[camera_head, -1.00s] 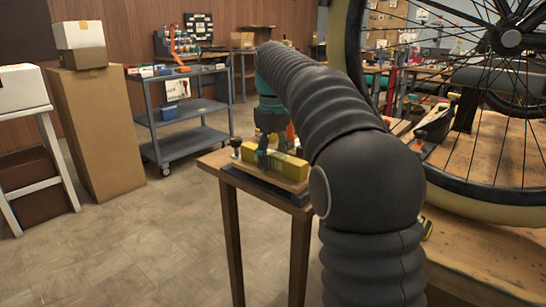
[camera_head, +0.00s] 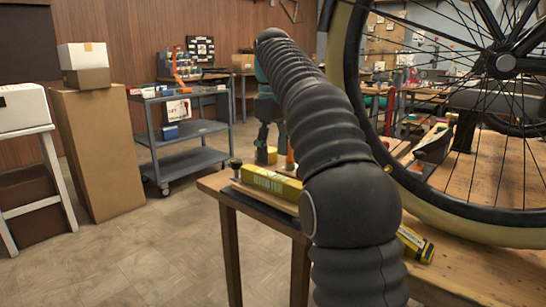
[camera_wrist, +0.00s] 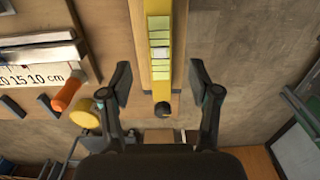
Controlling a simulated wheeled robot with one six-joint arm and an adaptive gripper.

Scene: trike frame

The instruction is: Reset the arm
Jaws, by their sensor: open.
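My gripper (camera_head: 272,153) is open and empty in the head view, just above the yellow block (camera_head: 270,183) on the small wooden stand. My black ribbed arm covers part of the stand. In the wrist view my two fingers (camera_wrist: 160,84) are spread wide, with the yellow block (camera_wrist: 160,25) lying lengthwise between and beyond them, on a wooden strip. The fingers do not appear to touch it. A dark round knob (camera_wrist: 162,109) sits at the near end of the strip.
A bike wheel (camera_head: 350,60) stands close on the right, on a wooden bench (camera_head: 470,265). A yellow tool (camera_head: 415,243) lies beside my arm. A grey cart (camera_head: 190,128) and a tall cardboard box (camera_head: 98,150) stand at left. The floor between is clear.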

